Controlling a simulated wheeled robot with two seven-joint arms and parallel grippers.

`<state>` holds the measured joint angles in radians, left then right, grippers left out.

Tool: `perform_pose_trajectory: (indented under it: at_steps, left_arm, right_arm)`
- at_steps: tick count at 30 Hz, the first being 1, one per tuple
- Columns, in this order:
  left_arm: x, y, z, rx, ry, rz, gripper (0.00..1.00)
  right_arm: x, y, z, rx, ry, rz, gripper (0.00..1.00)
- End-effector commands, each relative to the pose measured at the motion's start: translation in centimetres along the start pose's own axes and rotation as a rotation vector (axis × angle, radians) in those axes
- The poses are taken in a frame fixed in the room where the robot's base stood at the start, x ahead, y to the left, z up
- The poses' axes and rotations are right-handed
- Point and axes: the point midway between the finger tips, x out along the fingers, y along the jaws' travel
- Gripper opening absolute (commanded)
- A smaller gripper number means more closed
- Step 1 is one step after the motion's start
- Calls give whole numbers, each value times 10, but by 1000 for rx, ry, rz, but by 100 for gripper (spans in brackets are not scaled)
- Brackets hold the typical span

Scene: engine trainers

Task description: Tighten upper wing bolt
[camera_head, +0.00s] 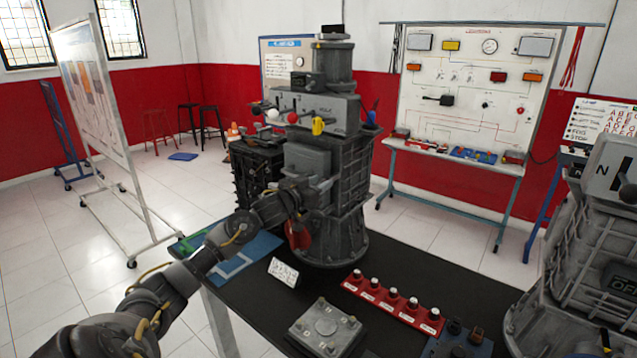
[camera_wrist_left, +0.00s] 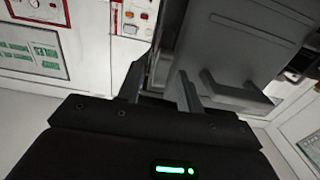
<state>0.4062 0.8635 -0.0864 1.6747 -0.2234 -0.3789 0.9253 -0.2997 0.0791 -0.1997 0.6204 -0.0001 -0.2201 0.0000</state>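A grey engine trainer (camera_head: 345,185) stands upright on the black-topped table. A yellow wing-shaped piece (camera_head: 318,126) sticks out of its upper front, and a red one (camera_head: 298,235) sits low on its side, partly behind my arm. I cannot tell for certain which is the upper wing bolt. My left gripper (camera_head: 302,190) is in front of the trainer's middle, below the yellow piece. In the left wrist view its two fingers (camera_wrist_left: 160,90) are apart with nothing held between them, close to a grey casing (camera_wrist_left: 225,50). My right gripper is not in view.
On the black table (camera_head: 450,293) are a red strip of several knobs (camera_head: 393,300), a grey plate (camera_head: 325,328) and a white card (camera_head: 284,272). Another grey trainer (camera_head: 590,255) stands at the right. A whiteboard (camera_head: 100,100) stands at the left, with open floor around it.

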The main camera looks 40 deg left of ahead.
Motion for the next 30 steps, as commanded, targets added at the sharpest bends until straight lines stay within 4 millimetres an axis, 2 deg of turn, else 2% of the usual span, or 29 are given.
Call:
perform_pose_trajectory:
  at_steps: [5, 13, 23, 30]
  left_arm:
    - [0, 0, 0, 0, 0, 0, 36]
    - [0, 0, 0, 0, 0, 0, 1]
    - [0, 0, 0, 26, 1, 0, 0]
    - [0, 1, 0, 147, 2, 0, 0]
  right_arm:
    - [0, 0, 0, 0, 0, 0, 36]
    - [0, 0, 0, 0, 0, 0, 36]
    - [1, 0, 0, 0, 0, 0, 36]
    - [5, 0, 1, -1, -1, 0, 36]
